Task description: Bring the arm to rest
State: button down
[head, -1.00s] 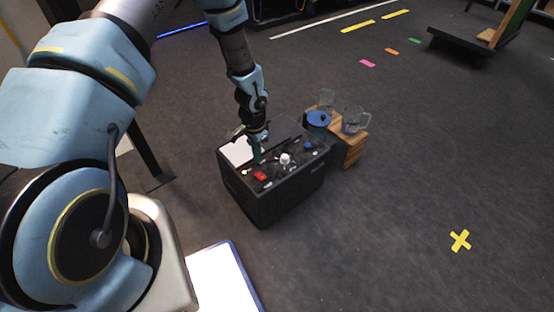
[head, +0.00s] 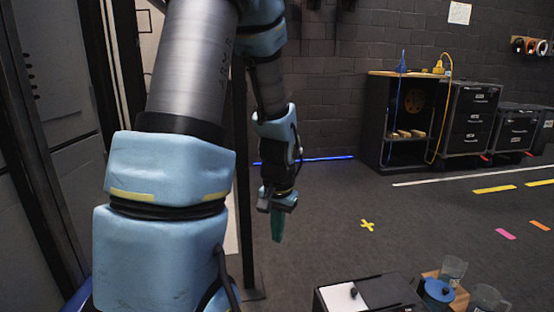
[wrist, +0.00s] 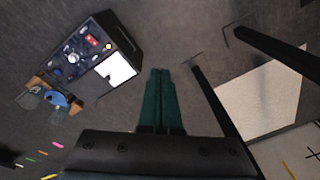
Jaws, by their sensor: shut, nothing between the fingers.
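My gripper (head: 278,228) hangs from my raised arm in the middle of the head view, green fingers pointing down and together. In the wrist view its green fingers (wrist: 160,100) lie side by side, shut and empty, over grey floor. The black button box (wrist: 118,40) is at the upper left of the wrist view, apart from the fingers. Its red button (wrist: 92,41) and a white panel (wrist: 117,69) show there.
A blue pot (head: 438,291) and glass mugs (head: 488,298) stand on a wooden stand right of the box. A black shelf (head: 408,120) and drawer cabinets (head: 470,118) line the back wall. The floor around the yellow cross (head: 367,225) is clear.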

jog(key=s+a+r+n, duration=0.4)
jog(key=s+a+r, duration=0.2)
jog(key=s+a, duration=0.1)
notch_tip(320, 180, up, 23)
jog(key=p, duration=2.3)
jog(key=shift+w, duration=0.25)
